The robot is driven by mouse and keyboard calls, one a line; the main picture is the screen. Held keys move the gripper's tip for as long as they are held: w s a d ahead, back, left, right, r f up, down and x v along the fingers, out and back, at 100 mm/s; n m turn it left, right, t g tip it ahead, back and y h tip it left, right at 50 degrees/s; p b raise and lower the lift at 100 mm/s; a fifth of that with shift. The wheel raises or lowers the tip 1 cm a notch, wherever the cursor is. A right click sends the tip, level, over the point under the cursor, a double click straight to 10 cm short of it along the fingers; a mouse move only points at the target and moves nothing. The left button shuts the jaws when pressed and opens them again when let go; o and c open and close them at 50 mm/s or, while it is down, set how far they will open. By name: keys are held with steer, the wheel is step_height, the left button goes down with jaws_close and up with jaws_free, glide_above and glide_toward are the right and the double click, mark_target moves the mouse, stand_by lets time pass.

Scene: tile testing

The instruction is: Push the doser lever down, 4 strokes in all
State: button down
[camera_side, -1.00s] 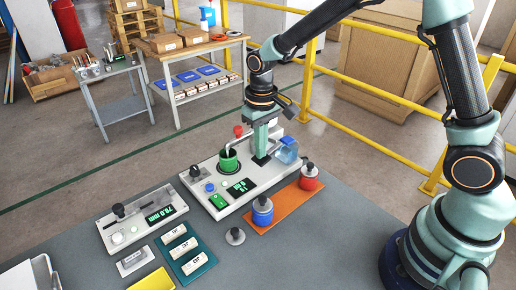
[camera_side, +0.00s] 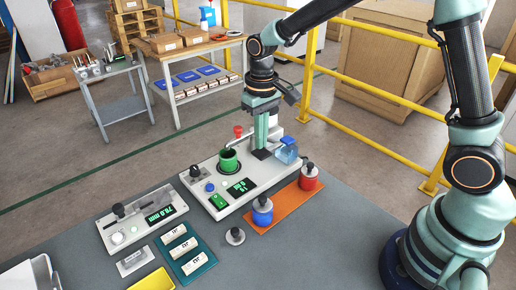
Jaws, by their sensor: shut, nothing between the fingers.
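The white doser station (camera_side: 232,207) sits on the grey bench. It carries a green cup (camera_side: 229,162), a dark display with green digits (camera_side: 241,187) and a clear blue container (camera_side: 287,151). A red knob (camera_side: 238,131) stands up behind the cup, and a thin pale bar (camera_side: 240,136) runs from near the cup to the right, behind my gripper. My gripper (camera_side: 263,146) points straight down, shut and empty, over a dark block (camera_side: 261,154) on the station. The lever is not clearly distinguishable; my fingers hide part of that area. I cannot tell whether they touch it.
An orange mat (camera_side: 283,207) with blue (camera_side: 262,212) and red (camera_side: 309,178) weights lies right of the station. A gauge unit (camera_side: 141,220), a teal tray of tiles (camera_side: 193,265) and a loose weight (camera_side: 235,237) lie in front. A yellow railing (camera_side: 372,130) stands behind.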

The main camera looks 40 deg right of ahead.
mark_target(261, 152)
steer(key=shift+f, duration=1.75)
steer(key=shift+r, duration=1.75)
steer(key=shift+f, duration=1.7)
steer(key=shift+r, duration=1.7)
